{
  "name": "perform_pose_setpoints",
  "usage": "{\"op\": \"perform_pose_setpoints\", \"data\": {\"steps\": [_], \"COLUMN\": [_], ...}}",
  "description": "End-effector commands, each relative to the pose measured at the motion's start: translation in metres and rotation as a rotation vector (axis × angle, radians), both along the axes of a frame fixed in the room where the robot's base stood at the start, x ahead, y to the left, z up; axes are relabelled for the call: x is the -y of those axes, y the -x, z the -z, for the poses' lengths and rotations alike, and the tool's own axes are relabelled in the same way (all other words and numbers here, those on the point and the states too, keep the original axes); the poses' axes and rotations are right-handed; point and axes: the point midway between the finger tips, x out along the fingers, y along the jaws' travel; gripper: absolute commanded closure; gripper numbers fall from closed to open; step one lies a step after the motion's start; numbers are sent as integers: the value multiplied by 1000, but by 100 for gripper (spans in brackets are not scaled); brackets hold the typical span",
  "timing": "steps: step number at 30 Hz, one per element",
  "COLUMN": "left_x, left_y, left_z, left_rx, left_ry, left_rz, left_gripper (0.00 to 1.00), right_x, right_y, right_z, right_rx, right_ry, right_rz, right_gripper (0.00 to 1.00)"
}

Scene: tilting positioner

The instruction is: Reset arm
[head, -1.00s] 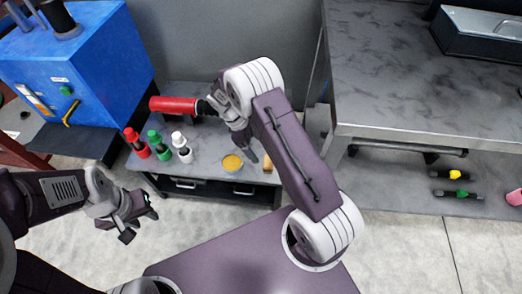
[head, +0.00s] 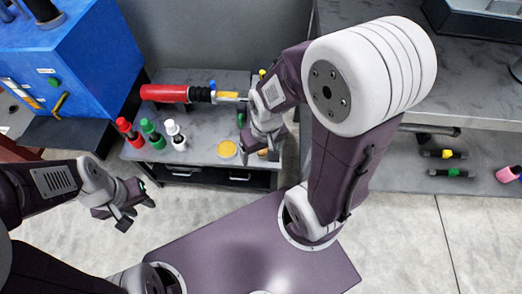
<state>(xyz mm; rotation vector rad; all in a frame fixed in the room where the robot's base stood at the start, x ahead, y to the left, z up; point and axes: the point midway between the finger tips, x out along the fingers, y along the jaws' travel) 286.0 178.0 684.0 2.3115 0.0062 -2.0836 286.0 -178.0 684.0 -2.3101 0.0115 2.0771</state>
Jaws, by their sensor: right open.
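My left gripper (head: 138,212) hangs over the floor at the left, in front of the low grey cabinet. Its fingers are apart with nothing visible between them. My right gripper (head: 265,150) is over the right part of the cabinet top, pointing down. It is open, and its fingers are partly hidden by its own wrist. The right arm is bent, with its large white elbow joint high and close to the camera.
The grey cabinet (head: 205,150) bears a red-handled tool (head: 165,93), red (head: 129,132), green (head: 152,134) and white-capped (head: 175,135) bottles and a yellow disc (head: 227,148). A blue machine (head: 95,55) stands left, a grey workbench (head: 480,110) right. Floor between is clear.

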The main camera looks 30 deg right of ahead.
Motion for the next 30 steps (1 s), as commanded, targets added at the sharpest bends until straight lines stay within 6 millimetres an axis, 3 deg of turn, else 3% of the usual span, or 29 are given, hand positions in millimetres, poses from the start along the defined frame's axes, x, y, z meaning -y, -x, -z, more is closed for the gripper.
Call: {"op": "perform_pose_setpoints", "data": {"steps": [5,8,11,18,21,24,30], "left_x": [0,0,0,0,0,0,0], "left_y": [0,0,0,0,0,0,0], "left_z": [-5,-26,-64,-195,-238,-254,-245], "left_rx": [0,0,0,1,1,0,-1], "left_ry": [0,0,0,0,0,0,0], "left_rz": [0,0,0,0,0,0,0], "left_gripper": [64,64,64,64,64,64,64], "right_x": [0,0,0,0,0,0,0], "right_y": [0,0,0,0,-1,0,0], "right_z": [-5,-26,-64,-195,-238,-253,-245], "right_rx": [-1,-2,-2,-2,-2,-2,-3], "right_ry": [1,1,1,2,2,2,2], "right_rz": [-3,-4,-5,-6,-6,-6,-6], "right_gripper": [17,17,17,17,17,17,17]}}
